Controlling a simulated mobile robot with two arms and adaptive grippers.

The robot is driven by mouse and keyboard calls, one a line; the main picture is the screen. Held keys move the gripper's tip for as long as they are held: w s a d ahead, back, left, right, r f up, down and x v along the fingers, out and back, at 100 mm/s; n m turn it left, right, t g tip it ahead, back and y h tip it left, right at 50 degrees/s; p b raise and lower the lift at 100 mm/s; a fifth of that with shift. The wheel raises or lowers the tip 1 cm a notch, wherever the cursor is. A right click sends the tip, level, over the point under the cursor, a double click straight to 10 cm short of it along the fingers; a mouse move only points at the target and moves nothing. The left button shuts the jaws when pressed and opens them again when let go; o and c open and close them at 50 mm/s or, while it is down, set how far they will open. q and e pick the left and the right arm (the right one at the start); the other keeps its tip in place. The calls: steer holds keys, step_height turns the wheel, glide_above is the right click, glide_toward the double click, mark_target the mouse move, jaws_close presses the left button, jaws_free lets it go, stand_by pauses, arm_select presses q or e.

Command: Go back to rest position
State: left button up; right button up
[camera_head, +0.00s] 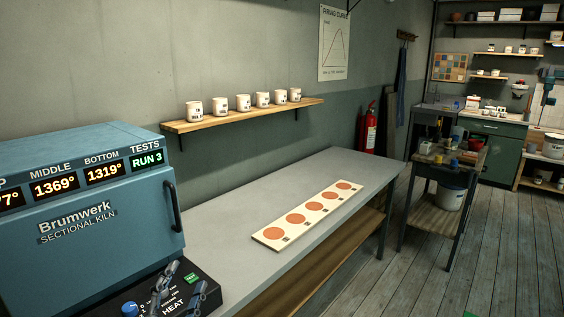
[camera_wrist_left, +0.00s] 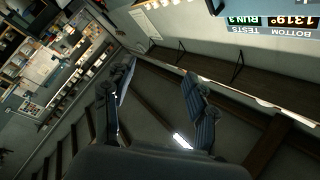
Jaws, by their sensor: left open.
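My left gripper (camera_head: 186,280) shows at the bottom of the head view, in front of the control panel of the blue kiln (camera_head: 90,217). Its two dark fingers stand apart with nothing between them. In the left wrist view the open gripper (camera_wrist_left: 158,80) is tilted, with floor and room behind its fingers. I cannot tell from these views whether it touches the panel. My right gripper is in neither view.
A grey table (camera_head: 255,200) stands right of the kiln, bearing a board (camera_head: 263,236) with several orange discs. A wall shelf (camera_head: 240,117) holds several white cups. A small cart (camera_head: 445,168) stands beyond; open floor (camera_head: 460,270) lies at right.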

arm_select(q)
steer(key=s+a+f+n+g+y, duration=0.2)
steer(key=s+f+n+g, duration=0.1)
steer(key=f, duration=0.3)
steer(key=s+a+f+n+g+y, duration=0.2)
steer(key=a+f+n+g+y, duration=0.15)
steer(key=f, duration=0.25)
steer(key=s+d+f+n+g+h, duration=0.2)
steer(key=s+f+g, duration=0.4)
steer(key=s, duration=0.5)
steer(key=s+d+f+n+g+h, duration=0.15)
steer(key=s+f+g, duration=0.25)
steer(key=s+f, duration=0.65)
step_height(320, 180, down, 24)
steer(key=s+g, duration=0.2)
steer(key=s+a+f, duration=0.2)
steer(key=s+f, duration=1.4)
steer(key=s, duration=0.1)
steer(key=shift+a+f+g+y, duration=0.25)
steer(key=shift+a+g+y, duration=0.1)
steer(key=shift+y, duration=0.05)
